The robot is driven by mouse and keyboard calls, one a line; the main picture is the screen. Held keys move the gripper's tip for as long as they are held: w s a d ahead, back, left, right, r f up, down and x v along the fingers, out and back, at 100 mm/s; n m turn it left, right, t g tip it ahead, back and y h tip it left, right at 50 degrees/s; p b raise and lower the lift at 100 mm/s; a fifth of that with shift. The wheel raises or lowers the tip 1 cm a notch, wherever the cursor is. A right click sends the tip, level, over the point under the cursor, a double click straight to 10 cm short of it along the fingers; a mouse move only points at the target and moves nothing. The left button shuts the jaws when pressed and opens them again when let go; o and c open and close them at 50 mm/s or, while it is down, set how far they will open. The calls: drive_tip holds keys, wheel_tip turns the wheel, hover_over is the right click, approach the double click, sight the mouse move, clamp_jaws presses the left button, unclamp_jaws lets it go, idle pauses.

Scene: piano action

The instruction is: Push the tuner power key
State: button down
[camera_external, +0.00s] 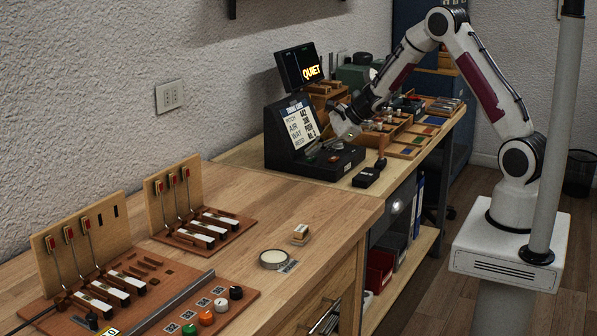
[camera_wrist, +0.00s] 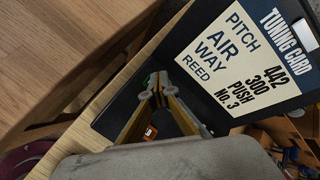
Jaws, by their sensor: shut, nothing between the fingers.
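The black tuner (camera_external: 278,150) stands on the far bench, with a lit screen reading QUIET (camera_external: 311,72) above it and a white tuning card (camera_external: 300,124) on its upright face. The card fills the upper right of the wrist view (camera_wrist: 235,58). My gripper (camera_external: 343,133) is shut and empty, pointing down just above the tuner's base. In the wrist view its fingertips (camera_wrist: 154,84) meet in front of the black casing below the card. A small orange-marked patch (camera_wrist: 150,132) shows between the fingers. I cannot tell whether it is the power key, or whether the fingertips touch the tuner.
A small black box (camera_external: 366,177) lies at the bench edge right of the tuner. Wooden trays with small parts (camera_external: 405,145) stand behind my gripper. The near bench holds upright key-action boards (camera_external: 80,245) and coloured knobs (camera_external: 206,318). Its wooden top (camera_external: 290,205) is clear beside the tuner.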

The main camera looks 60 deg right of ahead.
sight(313, 158)
drive_tip(key=shift+r, duration=0.55)
idle(0.4)
drive_tip(key=shift+r, duration=2.95)
